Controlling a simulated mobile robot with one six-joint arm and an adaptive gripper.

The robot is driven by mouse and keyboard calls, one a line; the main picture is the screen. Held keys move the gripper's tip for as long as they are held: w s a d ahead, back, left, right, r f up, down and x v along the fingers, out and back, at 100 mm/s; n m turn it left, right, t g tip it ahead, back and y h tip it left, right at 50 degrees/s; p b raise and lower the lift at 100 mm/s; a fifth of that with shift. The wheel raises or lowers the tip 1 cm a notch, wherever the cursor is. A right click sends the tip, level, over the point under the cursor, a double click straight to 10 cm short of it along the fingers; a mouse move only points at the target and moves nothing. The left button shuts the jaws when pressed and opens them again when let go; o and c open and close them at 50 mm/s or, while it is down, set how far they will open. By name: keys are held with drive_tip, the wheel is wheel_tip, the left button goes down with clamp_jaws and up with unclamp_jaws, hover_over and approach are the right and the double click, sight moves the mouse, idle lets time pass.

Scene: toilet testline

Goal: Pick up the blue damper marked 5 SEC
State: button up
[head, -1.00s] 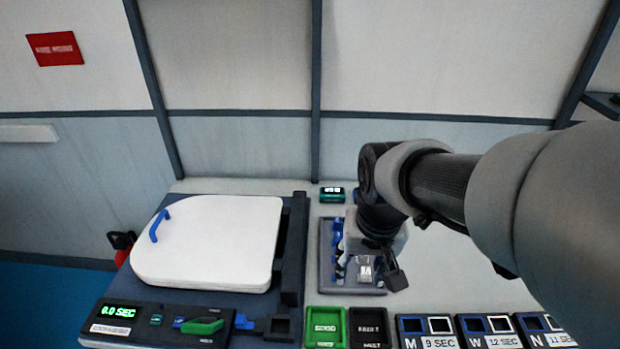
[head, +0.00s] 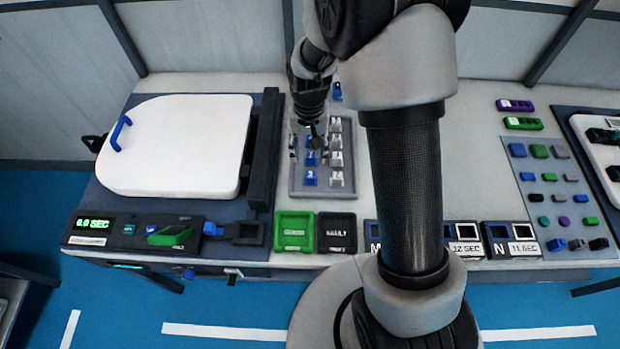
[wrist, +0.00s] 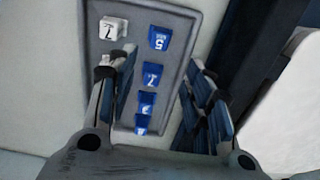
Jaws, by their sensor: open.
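The blue damper marked 5 (wrist: 159,38) sits upright in the grey tray (wrist: 184,42) in the wrist view, at the far end of a blue row. A blue damper marked 7 (wrist: 151,75) is beside it, with more blue dampers below. My gripper (wrist: 160,75) is open and empty above this row, its fingers on either side of it; the 5 damper shows just beyond the fingertips. In the head view my gripper (head: 314,138) hangs over the tray (head: 323,187) and hides some blue dampers.
A white damper (wrist: 112,28) stands near the left finger in the wrist view. White dampers (head: 336,158) line the tray's right side. Left is the white toilet lid (head: 180,145); in front are a green bin (head: 294,232) and a black bin (head: 336,232).

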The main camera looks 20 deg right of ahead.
sight(310, 178)
wheel_tip(310, 178, down, 4)
drive_tip(key=shift+f+b, duration=0.1)
drive_tip(key=shift+b, duration=0.4)
drive_tip(key=f+b, duration=0.1)
drive_tip(key=f, duration=0.1)
drive_tip(key=f+b, duration=0.1)
drive_tip(key=f, duration=0.2)
drive_tip(key=shift+s+d, duration=0.1)
drive_tip(key=shift+s, duration=0.1)
clamp_jaws()
drive_tip(key=shift+r, duration=0.15)
